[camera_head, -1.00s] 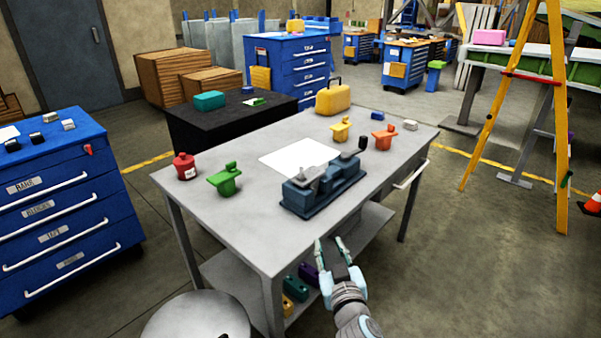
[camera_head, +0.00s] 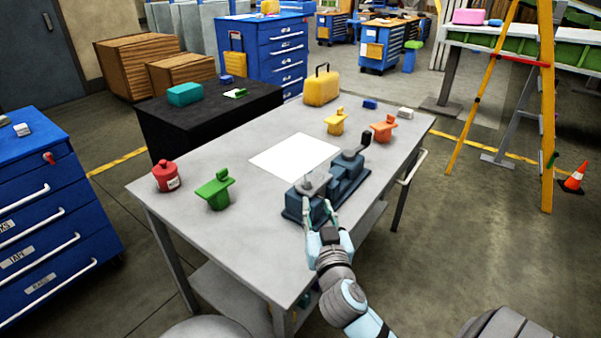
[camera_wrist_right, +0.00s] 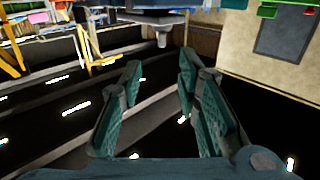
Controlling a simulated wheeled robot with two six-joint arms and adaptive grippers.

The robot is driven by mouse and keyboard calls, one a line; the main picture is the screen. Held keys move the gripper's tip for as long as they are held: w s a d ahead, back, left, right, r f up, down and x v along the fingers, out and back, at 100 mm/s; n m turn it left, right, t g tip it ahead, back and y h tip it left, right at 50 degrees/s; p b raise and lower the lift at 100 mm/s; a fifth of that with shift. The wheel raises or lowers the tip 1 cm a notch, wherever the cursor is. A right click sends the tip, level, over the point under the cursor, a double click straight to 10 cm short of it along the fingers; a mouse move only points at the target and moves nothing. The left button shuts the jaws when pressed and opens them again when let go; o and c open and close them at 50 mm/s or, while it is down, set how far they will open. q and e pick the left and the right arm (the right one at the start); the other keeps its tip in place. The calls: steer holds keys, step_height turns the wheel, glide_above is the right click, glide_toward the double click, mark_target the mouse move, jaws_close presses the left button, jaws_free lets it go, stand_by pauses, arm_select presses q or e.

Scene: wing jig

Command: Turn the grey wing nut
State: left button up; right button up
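The blue jig (camera_head: 347,186) sits at the near edge of the grey table. A light grey piece (camera_head: 315,180), which looks like the grey wing nut, is on top of its left part. A dark handle (camera_head: 361,145) stands at its right end. My right gripper (camera_head: 319,207) is at the jig's near left side, close below the grey piece. Its fingers are apart and empty in the right wrist view (camera_wrist_right: 158,80). There a dark block (camera_wrist_right: 150,15) with a short grey peg (camera_wrist_right: 162,39) shows beyond the fingertips; I cannot tell which part it is. My left gripper is out of view.
On the table (camera_head: 240,240) are a white sheet (camera_head: 295,157), a red container (camera_head: 166,178), a green part (camera_head: 215,189), a yellow part (camera_head: 336,122), an orange part (camera_head: 383,129) and a yellow case (camera_head: 321,88). The table's near left area is clear.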

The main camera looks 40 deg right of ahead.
glide_toward(307, 175)
steer(key=x, duration=0.3)
steer(key=shift+d+r, duration=0.15)
steer(key=shift+r, duration=0.05)
steer(key=x, duration=0.5)
steer(key=shift+w+f+b, duration=0.2)
steer(key=shift+f+b, duration=0.15)
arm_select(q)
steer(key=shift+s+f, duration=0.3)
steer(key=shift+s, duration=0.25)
arm_select(e)
steer(key=shift+w+d+r, duration=0.15)
steer(key=shift+w+d, duration=0.05)
steer(key=shift+w, duration=0.15)
jaws_close()
